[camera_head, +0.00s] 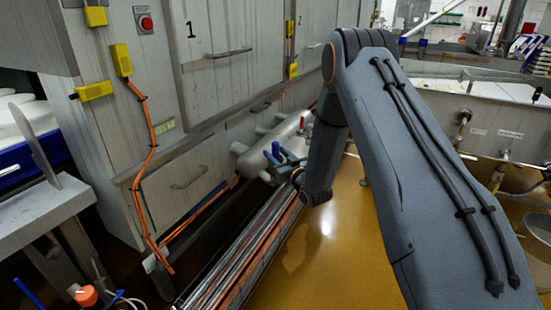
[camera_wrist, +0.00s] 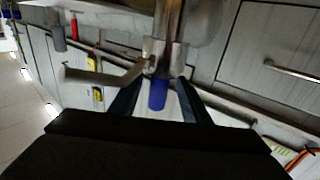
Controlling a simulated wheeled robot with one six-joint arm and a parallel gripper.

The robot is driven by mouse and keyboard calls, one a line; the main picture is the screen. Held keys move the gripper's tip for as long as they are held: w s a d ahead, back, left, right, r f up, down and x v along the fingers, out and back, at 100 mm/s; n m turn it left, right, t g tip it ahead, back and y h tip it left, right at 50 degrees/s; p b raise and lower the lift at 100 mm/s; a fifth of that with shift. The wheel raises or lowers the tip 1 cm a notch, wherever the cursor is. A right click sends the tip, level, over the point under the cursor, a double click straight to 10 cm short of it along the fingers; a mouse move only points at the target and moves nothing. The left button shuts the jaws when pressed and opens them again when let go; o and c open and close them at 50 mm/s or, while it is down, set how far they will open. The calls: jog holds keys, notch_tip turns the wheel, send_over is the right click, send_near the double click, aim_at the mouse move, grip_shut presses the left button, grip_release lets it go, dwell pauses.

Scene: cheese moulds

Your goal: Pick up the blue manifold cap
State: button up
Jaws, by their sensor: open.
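The blue manifold cap (camera_wrist: 157,94) shows in the wrist view as a short blue cylinder on the end of a metal pipe fitting (camera_wrist: 163,55). My gripper (camera_wrist: 157,103) is open, with one dark finger on each side of the cap. I cannot tell whether either finger touches it. In the head view my gripper is at the end of my arm, low beside the pale grey manifold (camera_head: 262,143). Small blue parts show there, but I cannot tell the cap from the fingers.
Steel cabinets with handles (camera_head: 218,54) stand behind the manifold. A red handle (camera_wrist: 74,28) and a side pipe (camera_wrist: 95,76) are left of the cap in the wrist view. Long pipes (camera_head: 240,250) run along the floor. The yellow floor (camera_head: 325,255) is clear on the right.

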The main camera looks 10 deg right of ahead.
jog(key=shift+w+a, duration=0.15)
jog(key=shift+w, duration=0.35)
grip_shut()
